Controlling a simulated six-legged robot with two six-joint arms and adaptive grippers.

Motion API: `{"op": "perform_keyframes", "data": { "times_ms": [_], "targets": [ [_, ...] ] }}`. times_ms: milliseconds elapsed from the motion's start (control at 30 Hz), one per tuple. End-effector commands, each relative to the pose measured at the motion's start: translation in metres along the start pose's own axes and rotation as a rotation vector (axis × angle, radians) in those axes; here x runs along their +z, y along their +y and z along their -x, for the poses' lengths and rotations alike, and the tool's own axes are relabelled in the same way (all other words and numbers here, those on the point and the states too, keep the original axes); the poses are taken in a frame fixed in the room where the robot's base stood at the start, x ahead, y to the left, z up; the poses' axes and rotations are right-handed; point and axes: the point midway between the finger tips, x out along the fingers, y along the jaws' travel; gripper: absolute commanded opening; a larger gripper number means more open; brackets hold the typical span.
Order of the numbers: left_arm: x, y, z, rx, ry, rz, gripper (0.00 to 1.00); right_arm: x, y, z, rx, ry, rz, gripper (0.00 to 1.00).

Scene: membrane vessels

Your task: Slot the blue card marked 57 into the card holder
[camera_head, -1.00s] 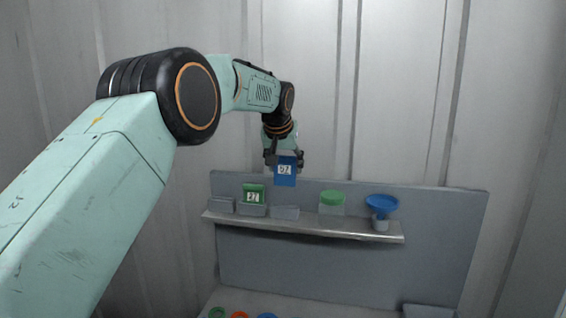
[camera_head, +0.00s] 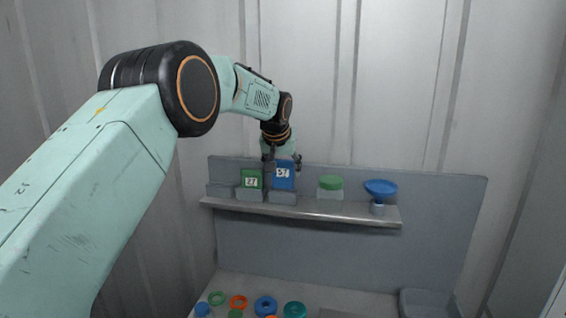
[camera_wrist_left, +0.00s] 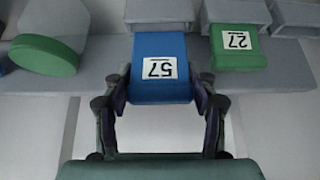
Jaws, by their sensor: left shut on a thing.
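The blue card marked 57 (camera_head: 284,176) stands upright at the grey card holder (camera_head: 283,198) on the shelf, its lower edge down at the holder's mouth. The card also shows in the left wrist view (camera_wrist_left: 160,70), with the holder (camera_wrist_left: 160,14) at its far end. My left gripper (camera_head: 282,163) is shut on the card's upper part, one finger on each side, as the left wrist view (camera_wrist_left: 161,97) shows. How deep the card sits in the holder is hidden. My right gripper is not in view.
A green card marked 27 (camera_head: 251,179) stands in the holder to the left, with an empty holder (camera_head: 221,190) beyond it. A green-lidded vessel (camera_head: 331,184) and a blue funnel (camera_head: 380,188) stand to the right. Several coloured rings (camera_head: 265,305) lie below the shelf (camera_head: 340,214).

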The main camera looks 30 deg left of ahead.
Motion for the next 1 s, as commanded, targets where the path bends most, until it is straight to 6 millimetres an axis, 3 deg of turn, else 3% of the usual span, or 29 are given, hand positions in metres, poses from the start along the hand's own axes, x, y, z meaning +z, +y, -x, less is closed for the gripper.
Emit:
{"op": "perform_keyframes", "data": {
  "times_ms": [600, 1000],
  "targets": [
    [0.017, 0.0, -0.026, 0.0, 0.0, 0.0, 0.32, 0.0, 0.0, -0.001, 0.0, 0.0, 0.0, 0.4],
    [0.02, 0.0, -0.031, 0.0, 0.0, 0.0, 0.32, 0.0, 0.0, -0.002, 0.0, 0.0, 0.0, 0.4]
  ]
}}
